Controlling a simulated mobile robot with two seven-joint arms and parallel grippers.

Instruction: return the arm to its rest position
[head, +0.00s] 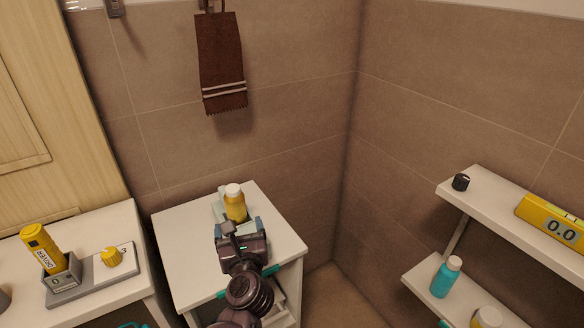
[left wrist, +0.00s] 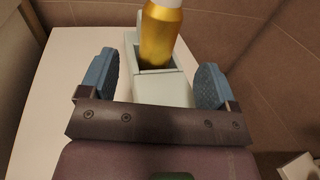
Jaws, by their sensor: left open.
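My left gripper (head: 239,227) is over the white cabinet top in the middle of the head view. In the left wrist view its two blue finger pads (left wrist: 154,80) stand wide apart with nothing between them. A yellow bottle with a white cap (head: 235,203) stands just beyond the gripper. In the left wrist view the bottle (left wrist: 161,36) sits in the square opening of a pale grey-green holder (left wrist: 163,92), past the fingertips and apart from them. My right gripper shows in neither view.
The white cabinet (head: 180,245) stands near the tiled corner. A brown towel (head: 220,62) hangs behind.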

